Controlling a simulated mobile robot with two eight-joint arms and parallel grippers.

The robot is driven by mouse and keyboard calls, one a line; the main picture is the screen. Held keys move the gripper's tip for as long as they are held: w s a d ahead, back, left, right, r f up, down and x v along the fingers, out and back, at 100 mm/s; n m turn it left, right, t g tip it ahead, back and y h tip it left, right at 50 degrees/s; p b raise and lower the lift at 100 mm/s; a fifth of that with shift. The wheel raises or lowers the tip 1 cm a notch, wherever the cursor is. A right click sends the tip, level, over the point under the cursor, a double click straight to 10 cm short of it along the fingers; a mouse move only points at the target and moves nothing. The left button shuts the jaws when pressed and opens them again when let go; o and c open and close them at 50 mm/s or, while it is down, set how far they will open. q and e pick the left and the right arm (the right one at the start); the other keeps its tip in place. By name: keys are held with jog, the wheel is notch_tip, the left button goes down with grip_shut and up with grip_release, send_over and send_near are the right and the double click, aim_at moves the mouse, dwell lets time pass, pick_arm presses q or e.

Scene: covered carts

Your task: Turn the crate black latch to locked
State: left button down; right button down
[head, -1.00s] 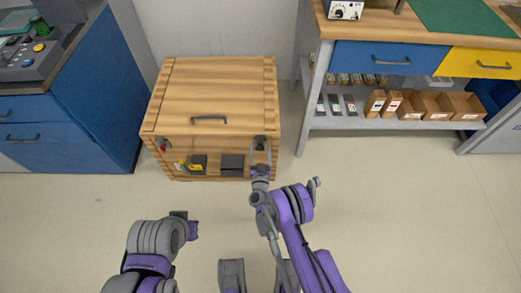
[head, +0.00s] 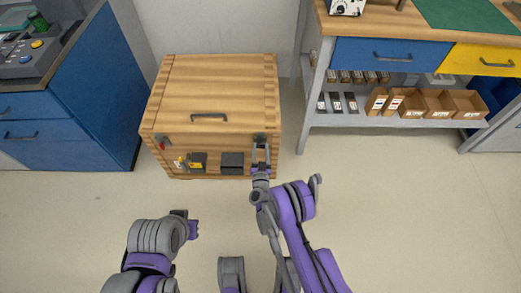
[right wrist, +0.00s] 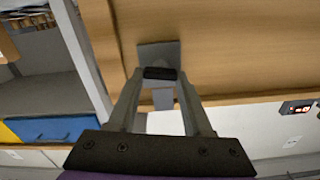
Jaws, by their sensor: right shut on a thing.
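The wooden crate (head: 190,95) stands on the floor with its lid down and a dark handle on top. Its black latch (head: 259,139) is at the right end of the front face. In the right wrist view the latch (right wrist: 160,73) is a small black block in front of a grey plate, between my fingertips. My right gripper (head: 261,153) is shut on it; the fingers (right wrist: 160,88) show on both sides. The latch's exact angle is hard to tell. My left gripper (head: 192,228) is low, away from the crate, and its fingers are not clear.
The crate front also has a red latch (head: 162,144), a yellow item (head: 181,162) and dark blocks (head: 232,162). A blue cabinet (head: 80,100) stands left, and a workbench with a shelf of boxes (head: 420,103) stands right. The floor in front is open.

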jog(key=m+b, duration=0.1)
jog(key=m, duration=0.1)
jog(key=shift+f+m+b, duration=0.15)
jog(key=shift+m+b, duration=0.15)
jog(key=shift+b, duration=0.1)
jog(key=m+b, duration=0.2)
jog(key=m, duration=0.1)
jog(key=shift+d+m, duration=0.1)
jog(key=shift+m, duration=0.2)
jog(key=m+b, duration=0.1)
jog(key=m, duration=0.2)
jog(key=m+b, duration=0.1)
jog(key=m, duration=0.3)
jog(key=shift+m+b, duration=0.3)
jog(key=shift+c, duration=1.6)
grip_release()
jog(key=shift+d+f, duration=0.1)
